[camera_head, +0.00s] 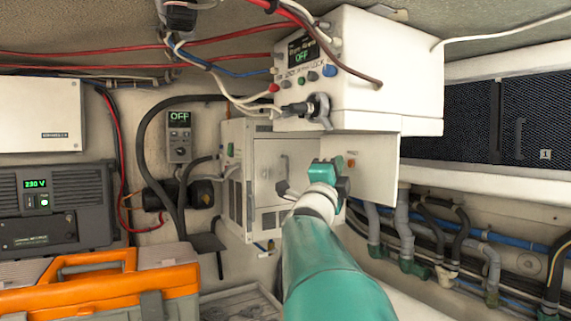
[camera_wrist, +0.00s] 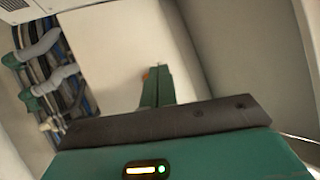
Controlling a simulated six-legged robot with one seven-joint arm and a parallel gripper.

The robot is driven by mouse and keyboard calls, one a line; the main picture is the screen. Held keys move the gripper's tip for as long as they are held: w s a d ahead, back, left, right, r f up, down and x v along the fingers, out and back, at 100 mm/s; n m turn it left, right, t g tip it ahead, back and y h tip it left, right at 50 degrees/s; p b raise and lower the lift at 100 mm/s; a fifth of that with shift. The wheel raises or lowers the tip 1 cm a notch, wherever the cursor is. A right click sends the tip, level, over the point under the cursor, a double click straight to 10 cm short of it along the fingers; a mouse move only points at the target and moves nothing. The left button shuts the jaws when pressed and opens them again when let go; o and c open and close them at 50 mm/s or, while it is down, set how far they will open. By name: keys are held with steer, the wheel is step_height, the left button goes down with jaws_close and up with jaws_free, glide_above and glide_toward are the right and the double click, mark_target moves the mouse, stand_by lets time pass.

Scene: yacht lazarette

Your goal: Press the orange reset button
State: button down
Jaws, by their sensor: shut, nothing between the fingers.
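A small orange button (camera_head: 351,162) shows on a pale panel (camera_head: 378,178) at the right side of the open white box, just right of my gripper in the head view. In the wrist view a small orange spot (camera_wrist: 145,76) shows at the left edge of my fingertips, partly covered by them. My gripper (camera_head: 325,170) has teal fingers, closed together and empty; they also show in the wrist view (camera_wrist: 157,86), pointing at the pale panel. I cannot tell whether the fingertips touch the panel or the button.
A white control box (camera_head: 350,75) with an "OFF" display, knobs and cables hangs just above my gripper. Pipes and hoses (camera_head: 405,225) run along the right. An orange toolbox (camera_head: 100,285) stands at lower left. A grey unit (camera_head: 50,205) reads 230 V.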

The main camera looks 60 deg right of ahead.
steer(key=shift+w+a+r, duration=0.1)
steer(key=shift+w+a, duration=0.3)
steer(key=shift+a, duration=0.35)
steer(key=shift+w+a+r, duration=0.1)
steer(key=shift+w+a, duration=0.25)
steer(key=shift+a, duration=0.35)
steer(key=shift+w+a+r, duration=0.1)
steer(key=shift+w+a, duration=0.3)
steer(key=shift+a, duration=0.35)
